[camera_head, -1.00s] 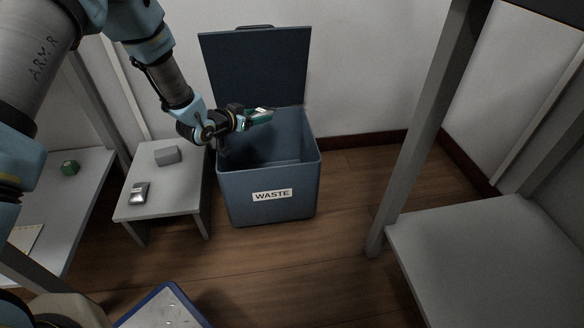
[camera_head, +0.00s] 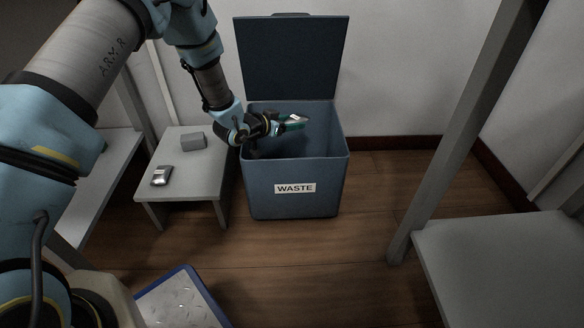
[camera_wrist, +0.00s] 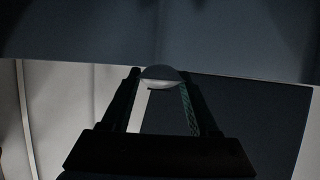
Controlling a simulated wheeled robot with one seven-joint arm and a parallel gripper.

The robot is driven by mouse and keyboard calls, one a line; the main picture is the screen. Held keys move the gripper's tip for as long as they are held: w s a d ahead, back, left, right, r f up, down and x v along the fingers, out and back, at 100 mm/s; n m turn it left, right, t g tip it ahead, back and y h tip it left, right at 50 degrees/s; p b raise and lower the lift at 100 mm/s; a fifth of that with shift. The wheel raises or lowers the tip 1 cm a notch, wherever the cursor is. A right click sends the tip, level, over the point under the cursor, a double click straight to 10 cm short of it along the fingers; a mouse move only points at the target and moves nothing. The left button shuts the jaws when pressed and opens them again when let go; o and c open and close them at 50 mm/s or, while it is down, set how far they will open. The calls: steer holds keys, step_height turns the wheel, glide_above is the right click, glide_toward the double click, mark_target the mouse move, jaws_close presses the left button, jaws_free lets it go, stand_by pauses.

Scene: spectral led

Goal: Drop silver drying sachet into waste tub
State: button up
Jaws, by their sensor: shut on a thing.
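The silver drying sachet (camera_wrist: 160,77) shows as a pale, rounded piece between my fingertips in the wrist view. In the head view it is a small bright piece (camera_head: 297,118) at the end of my gripper (camera_head: 292,122). My gripper is shut on it, and the fingers (camera_wrist: 160,90) show dark green on both sides. The waste tub (camera_head: 293,203) is blue-grey, labelled WASTE, with its lid (camera_head: 290,55) standing open at the back. The gripper reaches in from the left, and its tips appear over the tub's opening. The tub's floor is mostly hidden.
A low grey table (camera_head: 190,165) stands left of the tub, with a grey block (camera_head: 193,141) and a small silvery item (camera_head: 161,175) on it. A blue-edged tray (camera_head: 180,300) is in front. A grey table (camera_head: 510,265) stands right. Wooden floor lies clear between.

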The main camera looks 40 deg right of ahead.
steer(key=o, duration=1.4)
steer(key=shift+r, duration=0.1)
step_height(320, 180, up, 10)
steer(key=p, duration=0.4)
